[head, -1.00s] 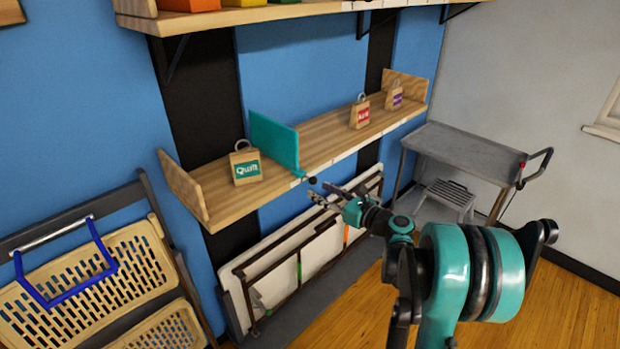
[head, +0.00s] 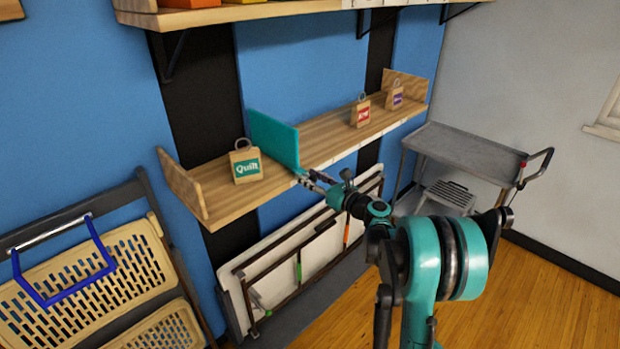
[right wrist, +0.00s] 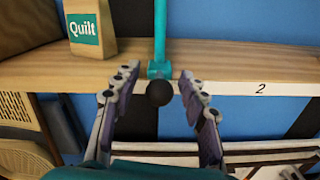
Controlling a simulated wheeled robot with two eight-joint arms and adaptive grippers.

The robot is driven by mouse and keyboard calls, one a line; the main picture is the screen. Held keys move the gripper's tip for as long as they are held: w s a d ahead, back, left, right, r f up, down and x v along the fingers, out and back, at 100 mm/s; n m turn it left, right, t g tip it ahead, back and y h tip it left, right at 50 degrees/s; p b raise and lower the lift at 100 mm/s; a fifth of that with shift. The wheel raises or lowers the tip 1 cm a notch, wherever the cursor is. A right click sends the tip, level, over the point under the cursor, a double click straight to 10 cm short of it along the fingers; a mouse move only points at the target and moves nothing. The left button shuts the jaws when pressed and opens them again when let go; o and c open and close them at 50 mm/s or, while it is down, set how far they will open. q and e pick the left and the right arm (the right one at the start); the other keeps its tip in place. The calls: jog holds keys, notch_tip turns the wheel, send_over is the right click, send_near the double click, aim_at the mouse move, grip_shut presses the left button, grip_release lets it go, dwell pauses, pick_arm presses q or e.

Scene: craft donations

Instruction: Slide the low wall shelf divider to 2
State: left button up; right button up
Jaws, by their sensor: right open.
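The teal divider (head: 274,140) stands upright across the low wall shelf (head: 330,130), just right of the Quilt bag (head: 246,163). In the right wrist view the divider (right wrist: 160,35) shows edge-on, with a dark round knob (right wrist: 159,93) at its front foot. My right gripper (head: 308,180) is at the shelf's front edge by the divider's foot. In the right wrist view its fingers (right wrist: 158,90) are open, one on each side of the knob, with gaps on both sides. A label "2" (right wrist: 260,89) is on the shelf edge to the right of the divider. My left gripper is not in view.
A red-labelled bag (head: 360,112) and a purple-labelled bag (head: 395,96) stand farther right on the shelf. Shelf board between divider and red-labelled bag is bare. Folded tables (head: 300,255) lean below. A grey cart (head: 465,150) stands at right.

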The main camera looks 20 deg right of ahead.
grip_shut()
jog(key=w+d, duration=0.5)
jog(key=d, duration=0.9)
jog(key=shift+w, duration=0.15)
grip_release()
jog(key=v, duration=1.2)
